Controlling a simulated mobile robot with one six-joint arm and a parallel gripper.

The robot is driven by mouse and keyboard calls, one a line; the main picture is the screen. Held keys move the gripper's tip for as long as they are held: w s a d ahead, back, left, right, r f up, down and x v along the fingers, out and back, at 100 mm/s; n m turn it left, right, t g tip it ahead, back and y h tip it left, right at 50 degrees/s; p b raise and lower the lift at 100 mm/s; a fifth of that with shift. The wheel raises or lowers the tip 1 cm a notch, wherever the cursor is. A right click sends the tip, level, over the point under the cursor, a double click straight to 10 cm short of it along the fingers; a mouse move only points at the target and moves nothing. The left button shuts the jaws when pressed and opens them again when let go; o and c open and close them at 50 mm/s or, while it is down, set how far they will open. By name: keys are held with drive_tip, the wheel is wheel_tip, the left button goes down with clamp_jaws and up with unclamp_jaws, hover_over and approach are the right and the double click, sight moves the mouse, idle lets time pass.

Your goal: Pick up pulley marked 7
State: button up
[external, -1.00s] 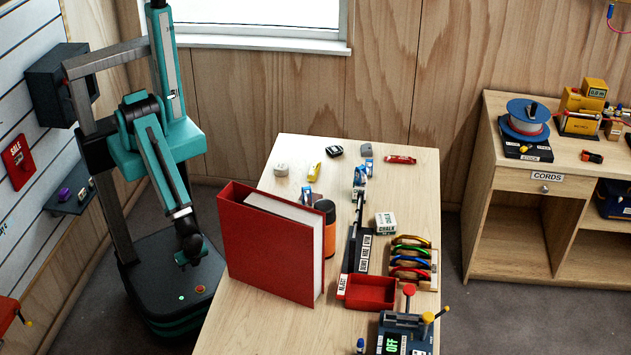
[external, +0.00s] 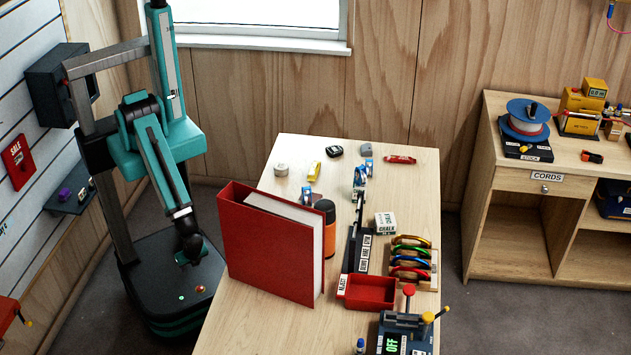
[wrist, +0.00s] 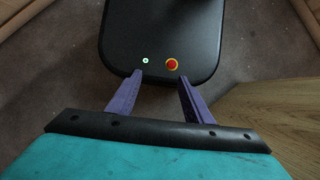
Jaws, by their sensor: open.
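My gripper (external: 192,259) hangs over my own base, left of the table and apart from it. In the wrist view its two purple fingers (wrist: 160,88) are spread with nothing between them. Small blue-and-white pieces that may be pulleys sit on the table: one behind the red binder (external: 306,193), one near the back (external: 368,165), one at the top of a dark sloped rack (external: 359,180), and one at the front edge (external: 360,345). No number 7 is legible on any of them, so I cannot tell which is marked 7.
A tall red binder (external: 268,250) stands at the table's left edge, between my gripper and the other items. Beside it are an orange-black cylinder (external: 329,240), a chalk block (external: 385,222), a red tray (external: 370,291) and a carabiner rack (external: 411,262).

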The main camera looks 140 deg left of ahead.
drive_tip(key=w+r+n+t+h+b, duration=0.15)
drive_tip(key=w+r+n+h, duration=0.35)
drive_tip(key=w+r, duration=0.65)
drive_tip(key=w+r+n+t+h+b, duration=0.1)
drive_tip(key=w+r+n+t+h, duration=0.15)
drive_tip(key=w+r+n, duration=0.85)
drive_tip(key=w+a+r+n+t+b, duration=0.1)
drive_tip(key=w+a+r+n+t, duration=0.2)
drive_tip(key=a+r, duration=0.3)
drive_tip(key=w+a+r+n+t+h+b, duration=0.1)
drive_tip(key=w+a+r+n+t, duration=0.2)
drive_tip(key=a+r, duration=0.4)
drive_tip(key=w+a+r+n+t+h+b, duration=0.1)
drive_tip(key=w+a+r+n+t, duration=0.3)
drive_tip(key=a+r, duration=0.3)
drive_tip(key=shift+w+a+r+t, duration=0.1)
drive_tip(key=shift+r+t, duration=0.05)
drive_tip(key=shift+r, duration=0.8)
drive_tip(key=shift+w+r+t, duration=0.1)
drive_tip(key=shift+r+t, duration=0.05)
drive_tip(key=shift+r, duration=0.8)
drive_tip(key=shift+w+a+r+n+t, duration=0.15)
drive_tip(key=shift+w+a+n+t, duration=0.25)
drive_tip(key=shift+a+n, duration=0.25)
drive_tip(key=shift+d, duration=0.1)
drive_tip(key=shift+p+x, duration=0.85)
drive_tip(key=shift+x, duration=3.45)
